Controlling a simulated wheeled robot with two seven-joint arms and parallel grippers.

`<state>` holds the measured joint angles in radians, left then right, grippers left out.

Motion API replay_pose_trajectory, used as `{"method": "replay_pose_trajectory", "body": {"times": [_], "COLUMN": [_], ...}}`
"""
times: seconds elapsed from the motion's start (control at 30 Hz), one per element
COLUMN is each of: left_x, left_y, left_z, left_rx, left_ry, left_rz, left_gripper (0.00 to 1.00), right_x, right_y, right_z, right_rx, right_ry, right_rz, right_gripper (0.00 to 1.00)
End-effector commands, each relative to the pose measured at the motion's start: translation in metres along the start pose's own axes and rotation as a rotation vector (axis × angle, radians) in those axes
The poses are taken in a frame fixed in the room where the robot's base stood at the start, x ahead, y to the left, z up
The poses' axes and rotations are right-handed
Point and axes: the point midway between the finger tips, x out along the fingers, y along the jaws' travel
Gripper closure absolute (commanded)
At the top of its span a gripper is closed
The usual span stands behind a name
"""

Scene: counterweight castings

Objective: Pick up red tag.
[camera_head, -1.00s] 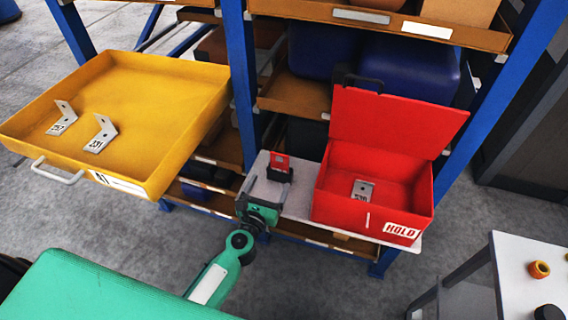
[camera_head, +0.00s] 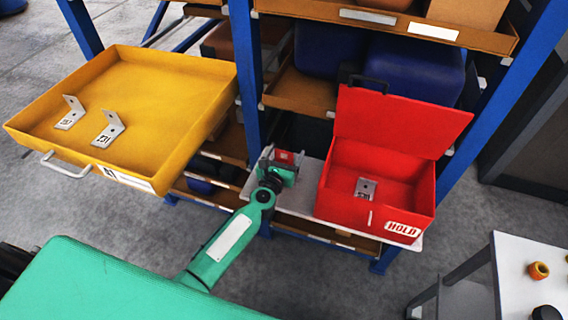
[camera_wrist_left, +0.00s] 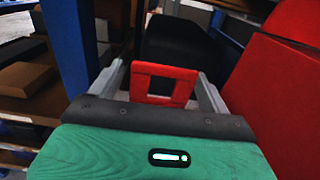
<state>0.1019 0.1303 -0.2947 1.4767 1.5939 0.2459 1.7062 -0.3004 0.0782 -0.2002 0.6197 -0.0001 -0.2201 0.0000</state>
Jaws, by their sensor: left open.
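The red tag (camera_head: 284,156) stands upright on the grey shelf board, left of the red box. In the left wrist view the tag (camera_wrist_left: 163,72) is a small red frame with an opening in its lower middle. My left gripper (camera_head: 282,163) is at the tag. Its two grey fingers (camera_wrist_left: 161,88) are open, one on each side of the tag, with a gap showing on the left and a narrow one on the right. The tag's lower edge and what it stands on are hidden by the gripper. My right gripper is not in view.
The red HOLD box (camera_head: 346,207), lid up, stands right of my left gripper with a metal bracket (camera_head: 365,188) inside. A blue rack post (camera_head: 243,85) is close on the left. A yellow drawer (camera_head: 190,140) with two brackets juts out at left. A white table (camera_head: 520,275) is at lower right.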

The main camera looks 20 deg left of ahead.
Motion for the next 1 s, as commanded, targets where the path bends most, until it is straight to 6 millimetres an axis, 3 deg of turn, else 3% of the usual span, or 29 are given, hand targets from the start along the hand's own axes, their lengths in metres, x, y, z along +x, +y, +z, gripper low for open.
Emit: {"method": "replay_pose_trajectory", "body": {"times": [0.3, 0.57, 1.0], "left_x": [0.0053, 0.0052, 0.0052], "left_y": [0.0, 0.0, 0.0], "left_z": [-0.0002, 0.0, 0.0085], "left_rx": [0.001, 0.001, 0.0], "left_ry": [0.0, 0.0, -0.001], "left_rz": [0.0, 0.0, 0.001], "left_gripper": [0.2, 0.68, 0.68], "right_x": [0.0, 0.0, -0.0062], "right_y": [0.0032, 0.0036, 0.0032], "right_z": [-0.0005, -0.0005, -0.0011], "right_rx": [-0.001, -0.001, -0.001], "right_ry": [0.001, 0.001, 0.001], "right_rz": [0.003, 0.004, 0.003], "right_gripper": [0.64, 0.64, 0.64]}}
